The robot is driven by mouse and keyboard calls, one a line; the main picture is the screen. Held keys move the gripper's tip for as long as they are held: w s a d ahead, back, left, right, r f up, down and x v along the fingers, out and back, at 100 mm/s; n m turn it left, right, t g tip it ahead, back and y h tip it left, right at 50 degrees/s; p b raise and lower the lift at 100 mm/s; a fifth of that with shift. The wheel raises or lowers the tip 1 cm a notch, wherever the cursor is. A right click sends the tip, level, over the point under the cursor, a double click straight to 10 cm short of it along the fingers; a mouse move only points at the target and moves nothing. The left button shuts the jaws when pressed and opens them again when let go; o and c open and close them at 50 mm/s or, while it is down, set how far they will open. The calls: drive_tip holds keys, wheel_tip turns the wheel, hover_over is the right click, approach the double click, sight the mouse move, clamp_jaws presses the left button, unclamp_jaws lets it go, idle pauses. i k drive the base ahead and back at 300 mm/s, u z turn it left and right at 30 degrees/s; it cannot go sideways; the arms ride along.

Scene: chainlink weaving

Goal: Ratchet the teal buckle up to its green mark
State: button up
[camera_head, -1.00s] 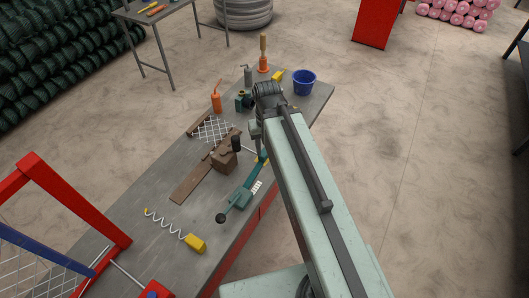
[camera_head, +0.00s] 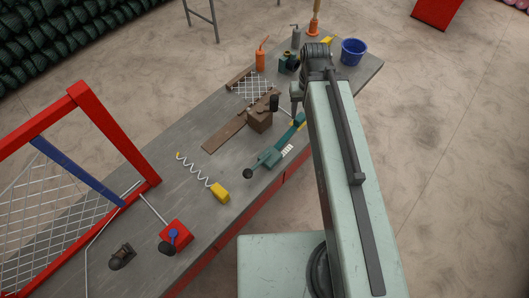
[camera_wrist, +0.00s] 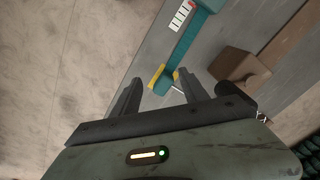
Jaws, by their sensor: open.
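The teal buckle tool (camera_head: 270,157) lies along the right side of the grey bench, with a round black knob at its near end and a white slotted strip beside it. In the wrist view the teal piece (camera_wrist: 188,38) runs down to a yellow part (camera_wrist: 157,75) near the fingertips. My gripper (camera_wrist: 160,82) is open; the teal end shows between its two fingers, and I cannot tell whether they touch it.
A brown wooden block (camera_head: 259,120) stands close left of the tool and shows in the wrist view (camera_wrist: 238,65). A yellow-ended coil (camera_head: 220,193), red frame (camera_head: 115,130), orange bottle (camera_head: 261,58) and blue bucket (camera_head: 354,52) are also on the bench. Bare floor lies right.

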sight(247, 173)
drive_tip(key=z, duration=0.15)
drive_tip(key=k, duration=2.1)
drive_tip(key=u, duration=0.4)
drive_tip(key=i, duration=1)
drive_tip(key=u, duration=0.05)
